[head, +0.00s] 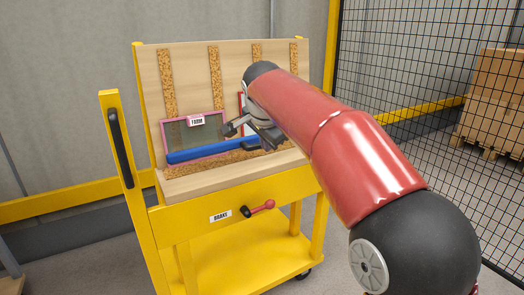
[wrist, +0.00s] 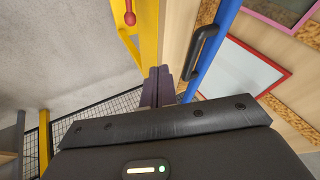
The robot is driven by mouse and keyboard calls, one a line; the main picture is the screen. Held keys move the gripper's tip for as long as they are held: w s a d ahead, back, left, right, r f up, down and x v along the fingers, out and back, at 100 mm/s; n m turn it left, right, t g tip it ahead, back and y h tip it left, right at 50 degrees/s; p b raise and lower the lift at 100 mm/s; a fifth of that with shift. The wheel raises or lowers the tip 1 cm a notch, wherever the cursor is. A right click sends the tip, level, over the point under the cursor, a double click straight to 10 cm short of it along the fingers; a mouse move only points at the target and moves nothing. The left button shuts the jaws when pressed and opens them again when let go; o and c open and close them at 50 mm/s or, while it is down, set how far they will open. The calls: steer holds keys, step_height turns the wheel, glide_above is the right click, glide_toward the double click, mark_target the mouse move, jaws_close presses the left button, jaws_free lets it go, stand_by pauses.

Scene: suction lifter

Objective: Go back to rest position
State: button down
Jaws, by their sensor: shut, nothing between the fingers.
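My gripper (head: 232,129) is in front of the tilted board of the yellow cart, beside the blue bar. In the wrist view its dark fingers (wrist: 164,86) are together with nothing between them. The blue bar (head: 205,152) lies along the lower part of the board. A black handle on the bar (wrist: 205,48) is close to the fingers in the wrist view, apart from them as far as I can tell. My arm hides the bar's right end in the head view.
A pink-framed pane (head: 195,132) and a red-framed pane (wrist: 240,75) rest on the board (head: 186,62). A mesh fence (head: 420,70) stands right.

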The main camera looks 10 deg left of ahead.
steer(key=v, duration=0.6)
steer(key=s+d+f+n, duration=0.3)
steer(key=s+d, duration=0.7)
steer(key=d, duration=0.5)
steer(key=s+d+f+n, duration=0.2)
steer(key=s+d+f, duration=0.3)
steer(key=s+f, duration=0.3)
steer(key=s+d+f+n+g, duration=0.1)
steer(key=s+d+f+n, duration=0.1)
steer(key=s+d+f, duration=0.3)
steer(key=s+f, duration=0.3)
steer(key=s, duration=0.3)
steer(key=shift+d+n+h, duration=0.4)
steer(key=shift+f, duration=0.1)
